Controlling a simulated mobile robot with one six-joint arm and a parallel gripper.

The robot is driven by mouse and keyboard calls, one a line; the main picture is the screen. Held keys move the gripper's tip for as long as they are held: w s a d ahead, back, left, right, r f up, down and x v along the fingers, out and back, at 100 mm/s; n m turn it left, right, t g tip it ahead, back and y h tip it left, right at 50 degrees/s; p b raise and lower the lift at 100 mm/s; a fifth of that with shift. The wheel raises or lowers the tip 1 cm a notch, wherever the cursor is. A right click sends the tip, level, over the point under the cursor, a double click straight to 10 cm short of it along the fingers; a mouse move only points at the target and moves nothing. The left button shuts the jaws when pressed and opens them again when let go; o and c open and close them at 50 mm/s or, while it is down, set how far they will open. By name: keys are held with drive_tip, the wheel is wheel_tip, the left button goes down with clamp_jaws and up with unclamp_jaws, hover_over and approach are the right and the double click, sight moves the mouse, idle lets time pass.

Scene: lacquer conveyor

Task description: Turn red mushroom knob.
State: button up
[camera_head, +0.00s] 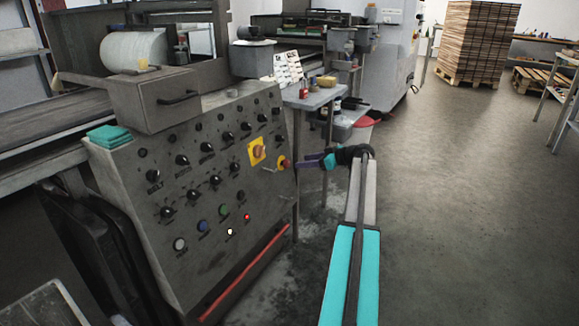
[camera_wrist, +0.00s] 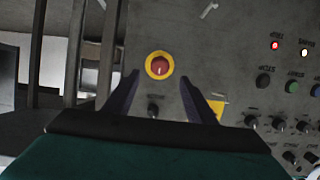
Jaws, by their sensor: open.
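The red mushroom knob (camera_head: 285,163) sits on a yellow ring at the right edge of the grey control panel (camera_head: 215,255). In the wrist view the knob (camera_wrist: 160,66) shows whole, just beyond the fingertips and roughly centred between them. My gripper (camera_head: 297,164) is at the panel's right side, close to the knob. Its two dark purple fingers are spread with nothing between them in the wrist view (camera_wrist: 159,78). No contact with the knob shows; the exact gap cannot be told.
A yellow plate (camera_head: 257,151) with a rotary switch is beside the knob; a finger partly hides it in the wrist view (camera_wrist: 217,107). Several black knobs and coloured buttons cover the panel. A small table (camera_head: 315,98) stands behind my gripper. The floor (camera_head: 450,200) at right is clear.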

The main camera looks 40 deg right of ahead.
sight(288, 163)
drive_tip(key=b+x, duration=0.2)
drive_tip(key=x, duration=0.6)
drive_tip(key=shift+w, duration=0.2)
drive_tip(key=c, duration=1)
drive_tip(key=shift+c, duration=0.2)
